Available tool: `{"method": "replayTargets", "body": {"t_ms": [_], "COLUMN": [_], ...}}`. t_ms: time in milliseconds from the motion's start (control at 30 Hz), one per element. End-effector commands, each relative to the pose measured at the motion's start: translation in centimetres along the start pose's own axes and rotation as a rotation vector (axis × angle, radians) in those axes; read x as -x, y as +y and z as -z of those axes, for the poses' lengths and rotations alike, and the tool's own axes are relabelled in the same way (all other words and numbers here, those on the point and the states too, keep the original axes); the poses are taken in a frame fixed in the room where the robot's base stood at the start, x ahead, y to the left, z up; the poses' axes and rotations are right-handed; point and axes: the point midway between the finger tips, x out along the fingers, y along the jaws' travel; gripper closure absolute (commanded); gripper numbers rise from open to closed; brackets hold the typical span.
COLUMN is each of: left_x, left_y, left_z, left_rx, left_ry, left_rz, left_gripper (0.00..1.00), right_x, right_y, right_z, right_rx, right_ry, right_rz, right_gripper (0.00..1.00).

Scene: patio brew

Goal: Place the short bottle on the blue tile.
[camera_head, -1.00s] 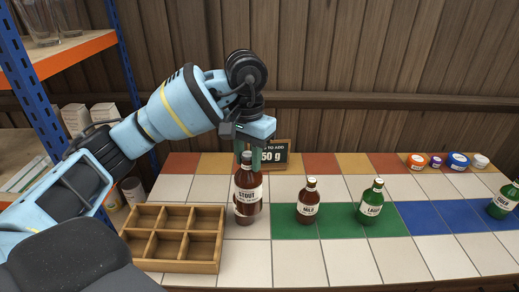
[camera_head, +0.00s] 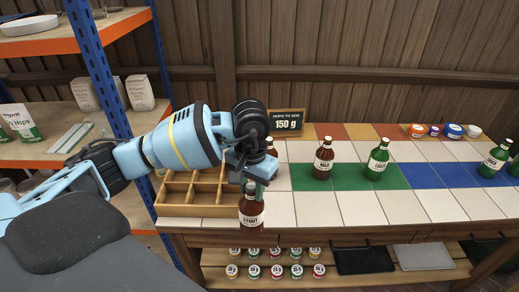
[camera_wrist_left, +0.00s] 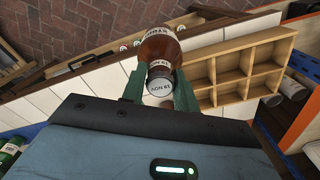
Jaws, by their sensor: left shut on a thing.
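My left gripper (camera_head: 250,186) is shut on a brown bottle labelled STOUT (camera_head: 251,214) and holds it upright at the table's front edge. In the left wrist view, this bottle (camera_wrist_left: 158,50) sits between the dark green fingers (camera_wrist_left: 158,92), its cap towards the camera. The blue tiles (camera_head: 428,176) lie at the right of the tabletop, with green bottles (camera_head: 494,160) at their right end. A brown bottle (camera_head: 323,159) and a green bottle (camera_head: 377,160) stand on the green tiles (camera_head: 345,183). I cannot tell from size which bottle is the short one. My right gripper is not in view.
A wooden divided crate (camera_head: 190,211) is left of the held bottle. Another brown bottle (camera_head: 272,147) is partly hidden behind my gripper. A sign (camera_head: 287,122) and several small jars (camera_head: 453,131) stand at the back. The left part of the blue tiles is clear.

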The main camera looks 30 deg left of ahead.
Motion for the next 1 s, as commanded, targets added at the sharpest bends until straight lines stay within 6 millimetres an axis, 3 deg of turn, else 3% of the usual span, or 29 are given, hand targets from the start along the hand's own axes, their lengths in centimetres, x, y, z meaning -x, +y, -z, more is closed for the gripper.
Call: {"method": "replayTargets", "body": {"t_ms": [200,400,700,833,1000], "left_x": [-7.2,-11.5,-13.6,-13.7,-13.7], "left_y": [2.5,4.6,5.8,5.8,5.8], "left_z": [-4.8,-8.9,-11.6,-11.6,-11.6], "left_rx": [0.001,-0.002,-0.004,-0.004,-0.004], "left_ry": [-0.002,0.001,0.005,0.005,0.004], "left_rz": [0.002,-0.005,-0.014,-0.015,-0.014], "left_gripper": [1.0,1.0,1.0,1.0,1.0], "right_x": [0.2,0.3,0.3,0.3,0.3], "right_y": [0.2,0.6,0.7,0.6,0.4], "right_z": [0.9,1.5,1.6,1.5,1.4], "right_rx": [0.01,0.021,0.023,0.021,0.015], "right_ry": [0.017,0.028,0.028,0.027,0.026], "right_rz": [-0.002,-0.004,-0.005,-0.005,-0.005], "right_gripper": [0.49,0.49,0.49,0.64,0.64]}}
